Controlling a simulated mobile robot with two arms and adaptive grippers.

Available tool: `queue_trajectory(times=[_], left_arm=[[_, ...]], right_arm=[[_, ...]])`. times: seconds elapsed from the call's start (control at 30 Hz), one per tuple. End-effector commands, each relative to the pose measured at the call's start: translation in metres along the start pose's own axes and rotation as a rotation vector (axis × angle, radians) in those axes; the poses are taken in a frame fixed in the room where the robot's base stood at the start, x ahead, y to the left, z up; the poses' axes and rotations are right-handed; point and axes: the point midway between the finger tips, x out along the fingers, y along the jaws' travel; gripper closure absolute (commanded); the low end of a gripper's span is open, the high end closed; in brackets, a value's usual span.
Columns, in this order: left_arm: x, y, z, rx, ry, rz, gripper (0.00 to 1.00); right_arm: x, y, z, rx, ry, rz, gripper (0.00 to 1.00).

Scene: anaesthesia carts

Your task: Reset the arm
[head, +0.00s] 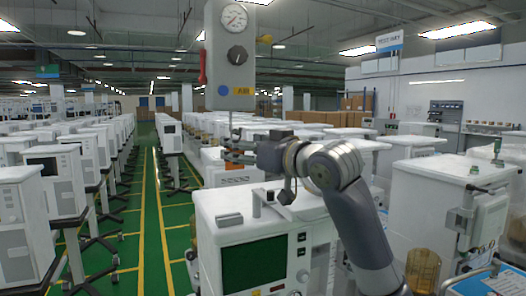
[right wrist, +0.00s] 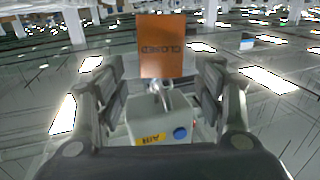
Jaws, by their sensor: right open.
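My right arm rises from the lower right in the head view. Its gripper (head: 236,155) is just below the hanging grey air panel (head: 229,80), which carries a round gauge (head: 234,18), a black knob (head: 237,55), a red handle (head: 202,66) and a yellow AIR label. In the right wrist view the right gripper (right wrist: 160,92) is open, fingers apart. The panel's grey body (right wrist: 158,125) and an orange plate (right wrist: 167,45) with upside-down lettering show between the fingers. I see nothing held. My left gripper is out of view.
A white cart with a dark green screen (head: 254,266) stands below the gripper. More white machines (head: 440,200) stand close on the right, with rows of carts at left. A green aisle with yellow lines (head: 150,215) is clear between the rows.

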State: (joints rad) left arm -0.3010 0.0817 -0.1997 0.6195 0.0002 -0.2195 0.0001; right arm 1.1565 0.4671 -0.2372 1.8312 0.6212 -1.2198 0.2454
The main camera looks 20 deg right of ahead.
Motion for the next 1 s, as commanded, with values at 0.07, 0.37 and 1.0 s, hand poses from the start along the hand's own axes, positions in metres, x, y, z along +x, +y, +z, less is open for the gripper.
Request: queue_trajectory(times=[0.07,0.37,1.0], left_arm=[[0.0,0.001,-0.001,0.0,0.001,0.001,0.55],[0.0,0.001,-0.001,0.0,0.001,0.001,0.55],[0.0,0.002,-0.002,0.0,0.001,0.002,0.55]], right_arm=[[-0.018,0.001,0.0,-0.003,0.002,0.003,0.37],[-0.069,0.001,0.0,-0.001,0.0,0.002,0.37],[-0.057,-0.015,0.186,0.004,-0.279,0.028,0.37]])
